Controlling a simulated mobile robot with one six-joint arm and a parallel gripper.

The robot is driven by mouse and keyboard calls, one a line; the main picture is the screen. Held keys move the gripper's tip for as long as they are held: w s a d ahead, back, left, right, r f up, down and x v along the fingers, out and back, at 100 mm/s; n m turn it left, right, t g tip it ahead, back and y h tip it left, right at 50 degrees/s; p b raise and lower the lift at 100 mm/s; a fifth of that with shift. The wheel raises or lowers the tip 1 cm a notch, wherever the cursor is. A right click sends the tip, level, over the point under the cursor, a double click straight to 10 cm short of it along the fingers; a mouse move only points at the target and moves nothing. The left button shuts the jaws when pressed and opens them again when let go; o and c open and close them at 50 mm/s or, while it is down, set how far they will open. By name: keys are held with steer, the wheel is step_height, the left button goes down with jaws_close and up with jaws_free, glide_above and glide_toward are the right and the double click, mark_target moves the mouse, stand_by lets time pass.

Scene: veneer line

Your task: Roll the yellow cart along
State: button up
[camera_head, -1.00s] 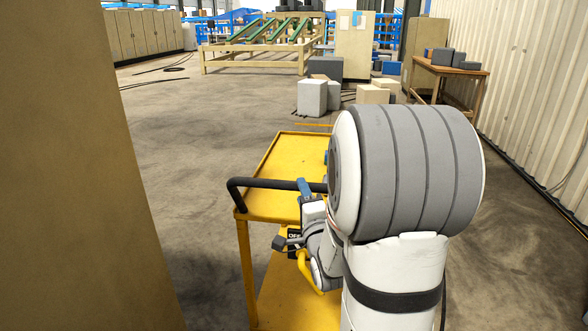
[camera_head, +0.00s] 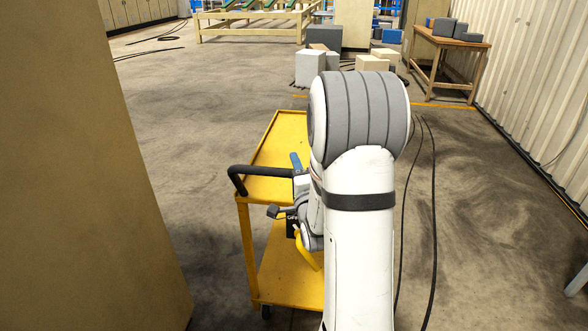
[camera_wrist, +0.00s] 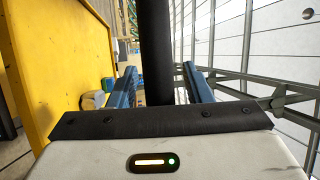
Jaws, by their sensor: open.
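The yellow cart (camera_head: 262,188) stands ahead of me, with a flat upper tray, a lower shelf (camera_head: 280,270) and a black push handle (camera_head: 255,171) at its near end. My gripper (camera_head: 297,163) is at the right part of the handle. In the wrist view the black handle (camera_wrist: 155,50) runs between the two blue fingers of my gripper (camera_wrist: 161,82), which stand apart with visible gaps on both sides. The yellow tray (camera_wrist: 65,60) fills the left of that view. My arm hides the cart's right side in the head view.
A tall tan panel (camera_head: 85,200) stands close on the left. Loose boxes (camera_head: 310,68) lie on the floor beyond the cart, and a wooden table (camera_head: 443,60) stands by the right wall (camera_head: 530,90). Black cables (camera_head: 433,220) lie right of my arm. Floor left of the cart is open.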

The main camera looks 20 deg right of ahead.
steer(key=shift+c, duration=0.3)
jaws_close()
